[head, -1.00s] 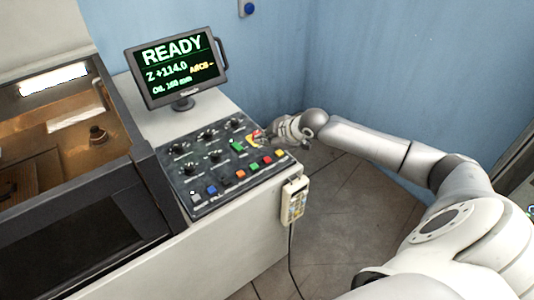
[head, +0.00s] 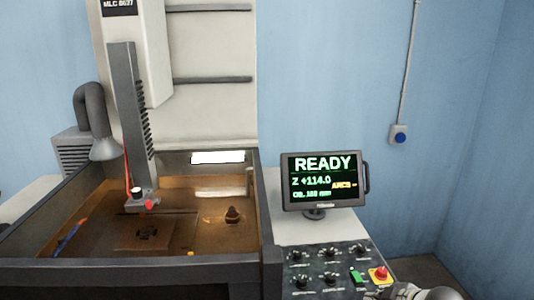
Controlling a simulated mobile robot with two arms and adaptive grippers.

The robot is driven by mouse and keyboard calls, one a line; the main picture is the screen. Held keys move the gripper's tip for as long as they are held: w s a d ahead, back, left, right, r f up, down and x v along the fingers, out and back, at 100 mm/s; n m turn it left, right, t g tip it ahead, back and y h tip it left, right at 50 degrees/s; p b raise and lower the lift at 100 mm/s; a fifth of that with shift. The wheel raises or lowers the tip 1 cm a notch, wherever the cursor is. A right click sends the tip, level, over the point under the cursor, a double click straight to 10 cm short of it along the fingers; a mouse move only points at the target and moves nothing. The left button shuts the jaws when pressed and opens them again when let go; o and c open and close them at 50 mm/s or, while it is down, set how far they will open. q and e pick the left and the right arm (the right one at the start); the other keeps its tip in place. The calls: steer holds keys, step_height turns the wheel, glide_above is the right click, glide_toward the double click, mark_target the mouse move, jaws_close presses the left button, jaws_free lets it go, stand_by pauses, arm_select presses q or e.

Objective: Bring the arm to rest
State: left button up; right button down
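My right arm shows only as a small grey-white part at the bottom edge, right of the middle, beside the control panel (head: 318,262). Its gripper (head: 385,294) is at the lower right corner of the panel, just below the red emergency button (head: 381,273) on its yellow plate. The fingers are small and cut off by the frame, so I cannot tell whether they are open or touching the panel. My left gripper is not in view. The monitor (head: 321,182) above the panel reads READY and Z +114.0.
The machine's open tank (head: 262,205) fills the left, with a brown floor, a dark square plate (head: 146,233) and a small brown knob-like piece (head: 233,215). A vertical head (head: 128,120) hangs over it. A blue wall button (head: 399,134) is at the right.

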steer(key=s+a+f+m+g, duration=0.1)
steer(key=s+a+f, duration=0.2)
steer(key=s+a, duration=0.45)
steer(key=s+a+f+m+g, duration=0.1)
steer(key=s+a+f+m, duration=0.15)
steer(key=s+a, duration=0.5)
steer(key=s+d+m+g+h, duration=0.25)
steer(key=s+m, duration=0.35)
steer(key=s, duration=0.9)
step_height(320, 180, down, 29)
steer(key=s+g+b, duration=0.1)
steer(key=s+b, duration=0.1)
steer(key=b, duration=0.2)
steer(key=s+d+f+b, duration=0.2)
steer(key=s+f, duration=0.6)
steer(key=f, duration=0.2)
steer(key=s+d+f+g+b, duration=0.1)
steer(key=s+f, duration=0.7)
steer(key=f, duration=0.2)
steer(key=shift+s+d+f+b, duration=0.15)
steer(key=shift+s+d+b, duration=0.1)
steer(key=shift+d+b, duration=0.15)
